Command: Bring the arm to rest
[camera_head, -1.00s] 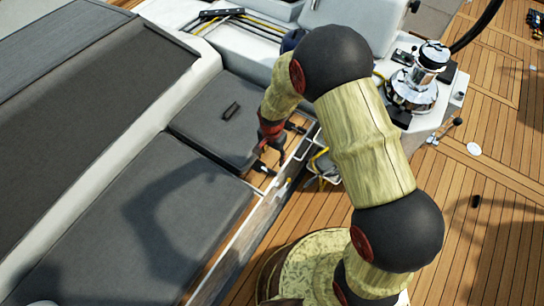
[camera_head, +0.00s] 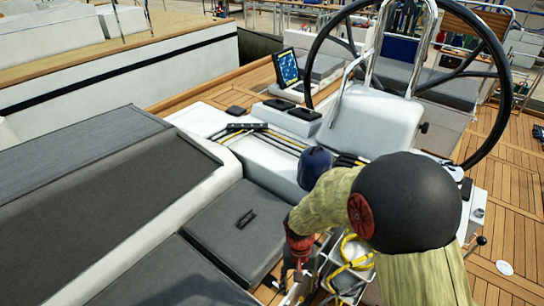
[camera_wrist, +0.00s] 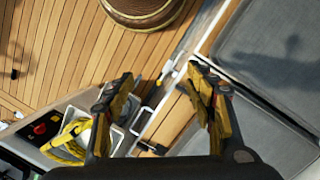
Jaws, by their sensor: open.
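My gripper (camera_wrist: 162,98) is open and empty in the wrist view, its two yellow-and-black fingers spread wide above a white-edged wooden strip and the edge of a grey cushion. In the head view my gripper (camera_head: 292,280) points down at the lower middle, between the seat cushion (camera_head: 228,228) and a bin with yellow rope (camera_head: 352,258). My arm bends above it and hides part of the cockpit behind. The fingertips are hard to make out in the head view.
A small black object (camera_head: 246,219) lies on the cushion. A dark blue item (camera_head: 313,167) stands behind my arm. A steering wheel (camera_head: 322,62) and a lit chart screen (camera_head: 287,68) are at the back. Wooden deck (camera_head: 510,220) is open at right.

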